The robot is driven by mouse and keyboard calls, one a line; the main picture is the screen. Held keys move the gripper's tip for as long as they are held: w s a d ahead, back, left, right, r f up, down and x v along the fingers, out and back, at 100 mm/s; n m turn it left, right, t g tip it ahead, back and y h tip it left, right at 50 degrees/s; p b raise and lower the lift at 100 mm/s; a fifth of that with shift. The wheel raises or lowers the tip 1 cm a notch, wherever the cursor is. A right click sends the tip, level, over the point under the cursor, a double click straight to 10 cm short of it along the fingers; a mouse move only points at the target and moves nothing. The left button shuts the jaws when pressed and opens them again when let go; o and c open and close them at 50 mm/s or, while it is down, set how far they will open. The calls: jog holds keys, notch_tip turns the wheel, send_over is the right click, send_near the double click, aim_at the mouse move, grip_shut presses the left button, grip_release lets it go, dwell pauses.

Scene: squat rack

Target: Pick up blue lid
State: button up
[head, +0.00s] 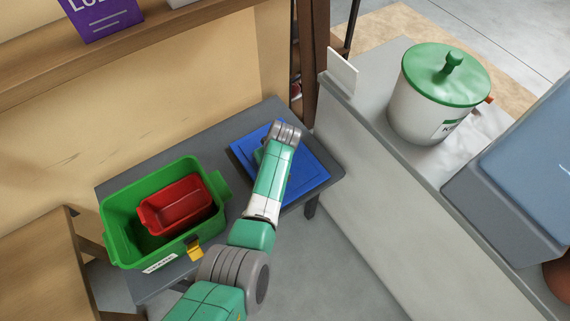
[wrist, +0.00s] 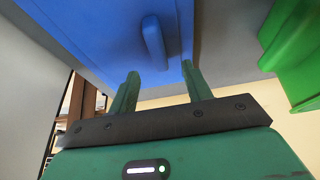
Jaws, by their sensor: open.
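The blue lid (head: 310,172) lies flat on the grey table, right of the green bin, partly hidden by my arm in the head view. In the wrist view the blue lid (wrist: 105,35) fills the upper middle, with a raised blue handle (wrist: 154,43) on its face. My gripper shows in the wrist view (wrist: 160,82) with two green fingers apart and nothing between them. The handle is just beyond the fingertips, roughly in line with the gap; I cannot tell the exact distance. In the head view the gripper is mostly hidden behind my wrist, over the lid.
A green bin (head: 118,225) with a red tray (head: 180,203) inside stands on the grey table (head: 283,113), left of the lid; the bin also shows in the wrist view (wrist: 290,60). A white bucket with green lid (head: 415,100) stands on the counter at right. A wall rises behind the table.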

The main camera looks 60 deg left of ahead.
jog(key=b+x, duration=0.1)
jog(key=x, duration=0.1)
jog(key=shift+a+f+b, duration=0.2)
jog(key=shift+b, duration=0.1)
jog(key=b+x, duration=0.4)
jog(key=shift+w+d+f, duration=0.1)
jog(key=shift+w+f, duration=0.05)
jog(key=shift+f, duration=0.1)
jog(key=shift+a+f+b, duration=0.25)
jog(key=shift+f+b, duration=0.05)
jog(key=shift+b, duration=0.15)
jog(key=shift+r, duration=0.1)
jog(key=shift+f, duration=0.25)
jog(key=shift+c, duration=0.4)
grip_shut()
